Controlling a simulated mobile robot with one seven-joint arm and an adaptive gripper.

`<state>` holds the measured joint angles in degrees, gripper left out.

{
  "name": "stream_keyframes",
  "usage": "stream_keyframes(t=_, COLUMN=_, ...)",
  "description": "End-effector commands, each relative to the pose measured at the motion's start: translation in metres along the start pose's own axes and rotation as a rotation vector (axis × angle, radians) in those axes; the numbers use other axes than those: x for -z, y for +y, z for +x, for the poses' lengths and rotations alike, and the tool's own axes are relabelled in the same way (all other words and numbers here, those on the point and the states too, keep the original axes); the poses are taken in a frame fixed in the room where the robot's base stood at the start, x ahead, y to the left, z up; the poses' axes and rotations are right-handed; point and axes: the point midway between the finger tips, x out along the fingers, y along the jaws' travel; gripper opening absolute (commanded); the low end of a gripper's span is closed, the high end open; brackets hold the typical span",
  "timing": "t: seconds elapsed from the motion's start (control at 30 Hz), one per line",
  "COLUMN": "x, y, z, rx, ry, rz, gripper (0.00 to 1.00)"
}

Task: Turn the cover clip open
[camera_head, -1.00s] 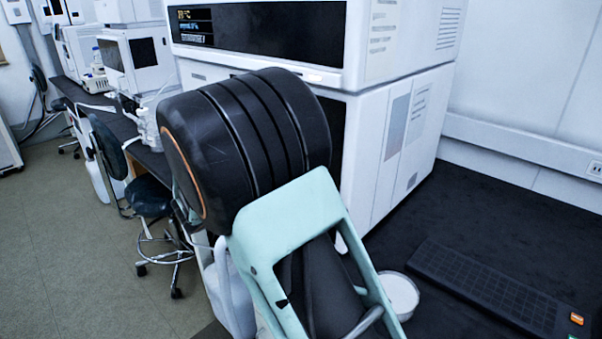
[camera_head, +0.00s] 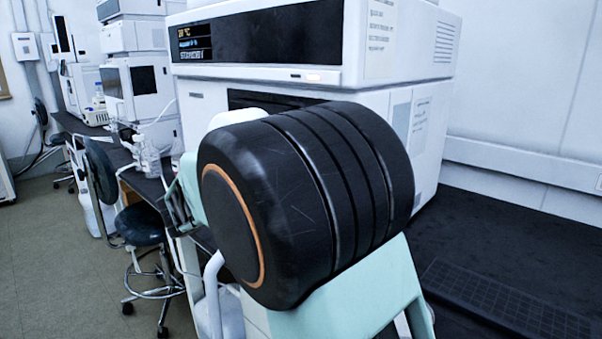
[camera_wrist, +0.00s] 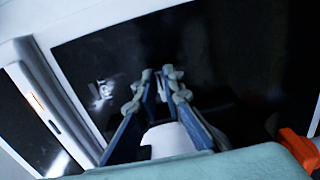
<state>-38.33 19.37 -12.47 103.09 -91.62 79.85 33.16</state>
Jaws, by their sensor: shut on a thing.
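My gripper (camera_wrist: 159,74) shows in the wrist view with its two blue-grey fingers close together in front of a glossy black panel (camera_wrist: 225,50). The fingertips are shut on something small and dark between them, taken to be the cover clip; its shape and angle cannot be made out. In the head view my arm's black joint and pale green links hide most of the work area. The white instrument (camera_head: 370,105) stands behind them, with a black display strip (camera_head: 262,38) and a dark opening below it that is partly covered.
A dark stool (camera_head: 145,228) stands on the floor at the left. A side bench (camera_head: 140,185) carries bottles and white instruments. The black bench top (camera_head: 490,235) at the right holds a dark ridged tray (camera_head: 500,300) and is otherwise clear.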

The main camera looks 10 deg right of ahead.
Motion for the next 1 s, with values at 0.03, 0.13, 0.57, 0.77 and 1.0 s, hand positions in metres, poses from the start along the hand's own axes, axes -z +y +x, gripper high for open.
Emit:
stream_keyframes(t=0.03, x=0.0, y=-0.001, z=-0.001, rx=0.002, ry=0.0, rz=0.004, gripper=0.0)
stream_keyframes(t=0.13, x=0.0, y=-0.001, z=-0.001, rx=0.003, ry=0.0, rz=0.006, gripper=0.0)
stream_keyframes(t=0.57, x=0.0, y=-0.001, z=0.0, rx=0.002, ry=0.0, rz=0.005, gripper=0.26)
stream_keyframes(t=0.77, x=0.0, y=0.0, z=0.0, rx=0.001, ry=0.0, rz=0.004, gripper=0.26)
stream_keyframes(t=1.0, x=0.001, y=-0.001, z=-0.022, rx=0.002, ry=0.004, rz=0.004, gripper=0.26)
